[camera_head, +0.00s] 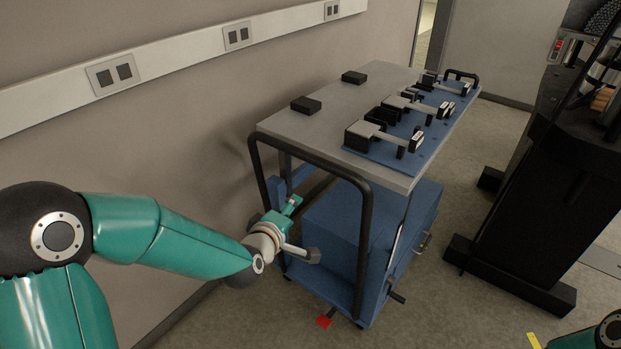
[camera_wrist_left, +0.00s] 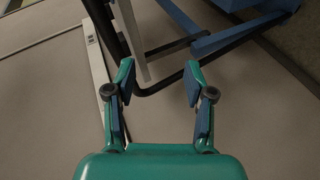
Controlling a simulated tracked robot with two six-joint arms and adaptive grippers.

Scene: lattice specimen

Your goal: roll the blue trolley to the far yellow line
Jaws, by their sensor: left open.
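The blue trolley (camera_head: 335,235) has a grey top and a black tubular push handle (camera_head: 366,240) at its near end. It stands along the left wall. My left gripper (camera_head: 303,230) is open and empty at the near end, by the left part of the handle. In the left wrist view my open fingers (camera_wrist_left: 160,70) point at the black handle bar (camera_wrist_left: 150,90), which shows around and between the fingertips; I cannot tell if they touch. My right gripper is out of view.
A blue plate (camera_head: 375,158) with several clamp-like fixtures and two black blocks (camera_head: 306,105) sit on the trolley top. A black machine frame (camera_head: 510,275) stands to the right. Floor shows between them.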

